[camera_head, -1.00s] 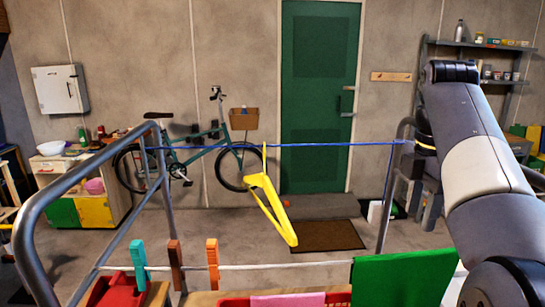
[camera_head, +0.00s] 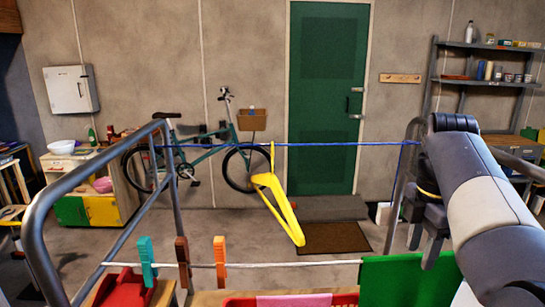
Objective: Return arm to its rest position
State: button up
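My arm comes in from the right edge, grey and white, with its elbow at the right end of the blue line. My gripper (camera_head: 428,238) shows as a dark grey shape pointing down beside the arm, just above the green cloth. The arm partly covers it, and the gap between its fingers is not clear. I see nothing hanging from it. A yellow hanger (camera_head: 278,208) hangs by its hook from the blue line (camera_head: 330,145), well to the left of my gripper.
A grey metal rack frame (camera_head: 45,215) stands close in front. Its white line (camera_head: 300,264) carries teal, brown and orange pegs and a green cloth (camera_head: 405,280). A red basket (camera_head: 235,301) sits below. Open floor lies beyond, before the bicycle (camera_head: 190,160) and green door (camera_head: 328,95).

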dwell(0.3)
notch_tip(320, 180, down, 2)
jog(key=shift+b, duration=0.75)
notch_tip(320, 180, up, 11)
jog(key=p, duration=0.3)
notch_tip(320, 180, down, 10)
jog(key=b, duration=0.3)
jog(key=shift+f, duration=0.2)
jog(key=shift+p, duration=0.35)
notch_tip(320, 180, up, 8)
jog(key=p, duration=0.5)
jog(key=shift+s+r, duration=0.1)
jog(key=shift+r, duration=0.1)
jog(key=s+b, duration=0.2)
jog(key=s, duration=0.6)
jog(key=shift+s+d+f, duration=0.15)
jog(key=shift+s+f, duration=0.25)
jog(key=shift+f, duration=0.05)
